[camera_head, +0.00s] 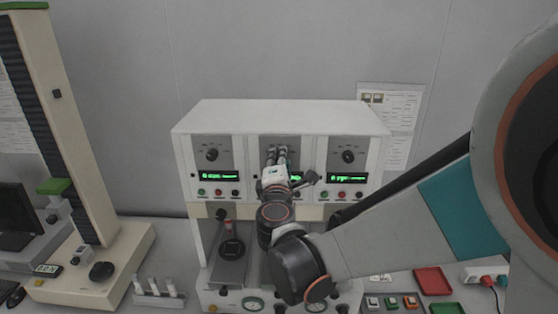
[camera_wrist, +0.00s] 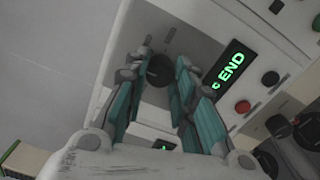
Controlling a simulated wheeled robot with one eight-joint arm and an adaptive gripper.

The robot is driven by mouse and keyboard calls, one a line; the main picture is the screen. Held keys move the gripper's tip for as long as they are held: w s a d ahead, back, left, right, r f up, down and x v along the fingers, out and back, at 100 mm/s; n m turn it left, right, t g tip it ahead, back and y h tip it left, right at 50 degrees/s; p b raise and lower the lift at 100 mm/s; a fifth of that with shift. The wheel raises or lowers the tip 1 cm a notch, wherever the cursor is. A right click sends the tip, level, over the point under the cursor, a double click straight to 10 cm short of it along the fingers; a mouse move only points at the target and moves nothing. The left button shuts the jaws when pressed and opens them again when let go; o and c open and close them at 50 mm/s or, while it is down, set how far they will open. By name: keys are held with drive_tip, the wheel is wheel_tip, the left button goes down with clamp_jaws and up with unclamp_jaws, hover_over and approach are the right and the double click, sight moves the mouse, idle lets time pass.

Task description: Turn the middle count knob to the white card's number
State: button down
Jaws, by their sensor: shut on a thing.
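The middle count knob (camera_wrist: 158,70) is a dark round knob on a grey panel, between my fingertips in the wrist view. My gripper (camera_wrist: 160,68) is shut on it, a finger on either side. In the head view my gripper (camera_head: 276,153) is at the middle panel of the white tester (camera_head: 285,116) and hides most of that knob and its scale. A green display (camera_wrist: 230,67) beside the knob reads "END", its left part cut or unclear. A small white card-like piece (camera_head: 380,277) lies on the bench; I cannot read any number on it.
Similar knobs sit on the left panel (camera_head: 211,154) and right panel (camera_head: 348,156). Buttons line up below the displays, including a red button (camera_wrist: 243,107). My arm crosses the right side of the head view.

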drive_tip(key=shift+m, duration=0.4)
drive_tip(key=c, duration=1.3)
unclamp_jaws()
